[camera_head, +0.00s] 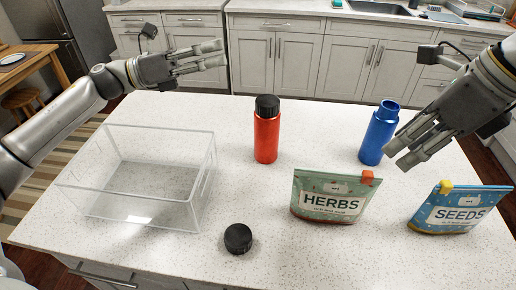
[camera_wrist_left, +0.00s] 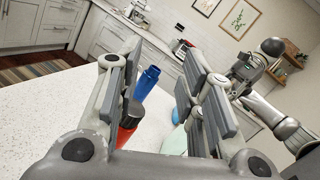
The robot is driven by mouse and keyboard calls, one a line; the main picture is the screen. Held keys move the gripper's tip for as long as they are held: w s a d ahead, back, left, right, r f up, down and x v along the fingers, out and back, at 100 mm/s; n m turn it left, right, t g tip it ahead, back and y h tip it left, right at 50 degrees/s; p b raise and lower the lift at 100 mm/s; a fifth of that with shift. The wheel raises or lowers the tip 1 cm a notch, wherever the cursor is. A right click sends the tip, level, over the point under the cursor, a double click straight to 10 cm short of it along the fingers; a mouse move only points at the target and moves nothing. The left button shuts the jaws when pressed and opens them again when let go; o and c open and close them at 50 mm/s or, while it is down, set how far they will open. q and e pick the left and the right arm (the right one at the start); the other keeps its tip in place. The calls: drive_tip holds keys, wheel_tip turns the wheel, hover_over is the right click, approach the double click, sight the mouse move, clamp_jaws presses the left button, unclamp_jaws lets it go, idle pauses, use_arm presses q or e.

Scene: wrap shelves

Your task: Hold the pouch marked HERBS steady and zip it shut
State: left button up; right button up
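The green HERBS pouch (camera_head: 330,205) stands upright on the white counter, front right of centre. Its orange-red slider (camera_head: 367,178) sits at the right end of the top edge. I cannot tell how far its mouth is open. My left gripper (camera_head: 222,55) is open and empty, raised above the counter's back left, away from the pouch. In the left wrist view its fingers (camera_wrist_left: 155,85) stand wide apart; a pale green patch between them is partly hidden. My right gripper (camera_head: 398,158) appears open and empty, above and right of the HERBS pouch, not touching it.
A blue SEEDS pouch (camera_head: 458,212) with a yellow slider stands at the right. A red bottle (camera_head: 266,138) and an open blue bottle (camera_head: 376,140) stand behind. A black cap (camera_head: 238,238) lies front centre. A clear bin (camera_head: 100,205) fills the left.

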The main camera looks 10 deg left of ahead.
use_arm(q)
drive_tip(key=s+d+f+m+g+y, duration=0.1)
drive_tip(key=s+d+f+m+g, duration=0.4)
drive_tip(key=d, duration=0.3)
drive_tip(key=m+g+y, duration=0.3)
drive_tip(key=m, duration=0.1)
approach(309, 172)
drive_tip(key=x, duration=1)
drive_tip(key=shift+w+f, duration=0.2)
clamp_jaws()
use_arm(e)
drive_tip(key=shift+o, duration=0.4)
